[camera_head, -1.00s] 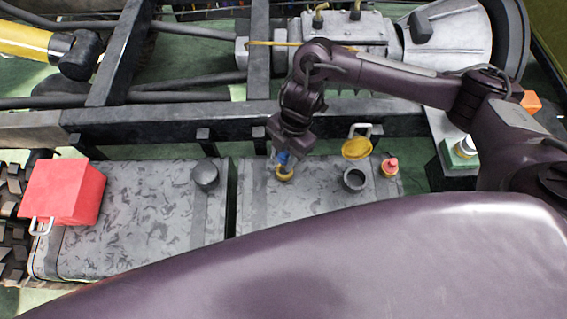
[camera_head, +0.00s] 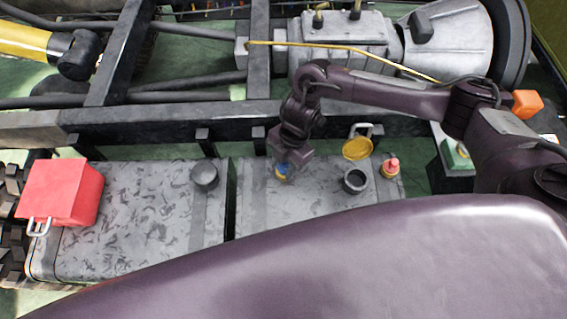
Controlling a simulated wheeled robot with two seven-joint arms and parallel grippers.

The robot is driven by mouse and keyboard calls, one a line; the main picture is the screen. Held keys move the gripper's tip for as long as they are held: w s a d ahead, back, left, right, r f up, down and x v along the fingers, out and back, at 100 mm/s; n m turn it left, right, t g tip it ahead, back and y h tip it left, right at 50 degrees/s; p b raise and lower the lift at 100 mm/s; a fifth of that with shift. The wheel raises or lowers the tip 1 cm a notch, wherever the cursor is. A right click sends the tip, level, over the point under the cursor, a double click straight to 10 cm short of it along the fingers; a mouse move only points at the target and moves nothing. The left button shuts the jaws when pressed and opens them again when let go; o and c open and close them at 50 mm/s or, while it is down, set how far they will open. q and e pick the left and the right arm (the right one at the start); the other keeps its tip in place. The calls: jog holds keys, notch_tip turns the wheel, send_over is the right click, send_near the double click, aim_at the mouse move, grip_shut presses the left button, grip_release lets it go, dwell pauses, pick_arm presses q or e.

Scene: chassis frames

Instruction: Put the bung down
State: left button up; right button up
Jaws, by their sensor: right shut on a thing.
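My right gripper (camera_head: 286,172) points down over the grey tank top (camera_head: 305,208), left of the open filler neck (camera_head: 355,181). It is shut on the bung (camera_head: 280,169), of which a small blue part shows between the fingers. The rest of the bung is hidden by the gripper, and I cannot tell whether it touches the tank top. My left gripper is not in view.
A dark round cap (camera_head: 204,177) and a red box (camera_head: 62,191) are on the left tank. A frame rail (camera_head: 180,127) runs behind.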

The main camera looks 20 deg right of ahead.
jog(key=o, duration=1)
jog(key=shift+s+f, duration=0.1)
jog(key=shift+f, duration=0.15)
jog(key=shift+s, duration=0.1)
jog(key=shift+s+f, duration=0.1)
jog(key=p+v, duration=0.1)
jog(key=v, duration=0.5)
jog(key=p+v, duration=0.1)
jog(key=v, duration=0.6)
jog(key=shift+w+a+r, duration=0.15)
jog(key=shift+w+r, duration=0.05)
jog(key=shift+r, duration=0.15)
